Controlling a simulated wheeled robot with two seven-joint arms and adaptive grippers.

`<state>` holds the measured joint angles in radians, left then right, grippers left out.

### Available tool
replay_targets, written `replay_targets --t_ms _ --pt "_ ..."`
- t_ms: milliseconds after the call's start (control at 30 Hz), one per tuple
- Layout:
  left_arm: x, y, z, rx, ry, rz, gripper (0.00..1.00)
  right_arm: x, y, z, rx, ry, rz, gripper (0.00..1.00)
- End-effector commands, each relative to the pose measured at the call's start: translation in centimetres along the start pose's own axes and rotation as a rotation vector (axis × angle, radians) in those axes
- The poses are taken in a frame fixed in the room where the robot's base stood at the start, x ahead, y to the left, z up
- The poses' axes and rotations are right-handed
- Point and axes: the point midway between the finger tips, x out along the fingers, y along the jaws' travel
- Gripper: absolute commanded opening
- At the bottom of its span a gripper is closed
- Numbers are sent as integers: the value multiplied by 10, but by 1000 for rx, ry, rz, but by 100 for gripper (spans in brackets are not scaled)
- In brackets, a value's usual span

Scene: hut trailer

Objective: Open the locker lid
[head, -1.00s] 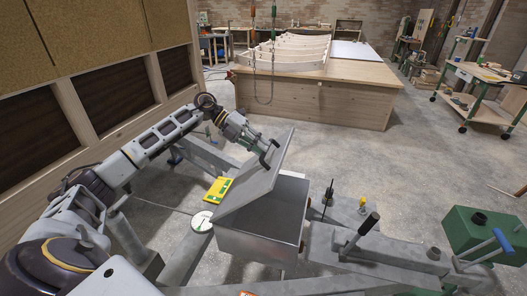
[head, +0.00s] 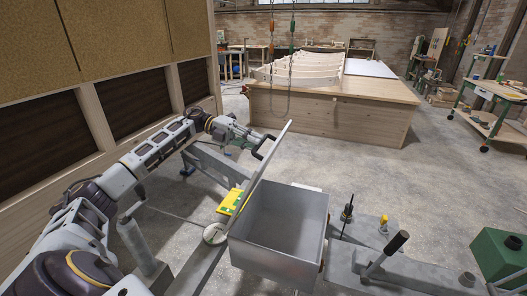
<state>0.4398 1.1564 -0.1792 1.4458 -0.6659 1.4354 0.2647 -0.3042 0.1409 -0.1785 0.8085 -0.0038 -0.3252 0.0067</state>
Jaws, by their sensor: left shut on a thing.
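The locker (head: 276,261) is a grey metal box on the trailer frame in the lower middle of the head view. Its inside, as far as it shows, looks empty. The locker lid (head: 263,178) stands up steeply on the box's left side and shows nearly edge-on. My left gripper (head: 264,147) is at the lid's upper end, on its left side, and is shut on the lid. The exact contact of the fingertips is partly hidden. My right gripper is not in view.
A yellow-green plate (head: 233,201) and a round white gauge (head: 215,233) are just left of the locker. A black-handled lever (head: 385,254) and a green box (head: 500,257) are to the right. A large wooden bench (head: 330,118) stands behind, past clear floor.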

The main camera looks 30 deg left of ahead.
Motion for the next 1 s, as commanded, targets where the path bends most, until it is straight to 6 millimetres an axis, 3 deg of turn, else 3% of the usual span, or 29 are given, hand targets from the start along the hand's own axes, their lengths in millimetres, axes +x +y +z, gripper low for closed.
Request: replay_targets --t_ms 33,500,1000 --pt "-7 10 0 -10 0 -21 0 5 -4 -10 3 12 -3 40" --pt "-70 19 0 -8 2 -247 0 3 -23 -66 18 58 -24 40" --pt "-86 22 0 -3 2 -304 0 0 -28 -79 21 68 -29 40"
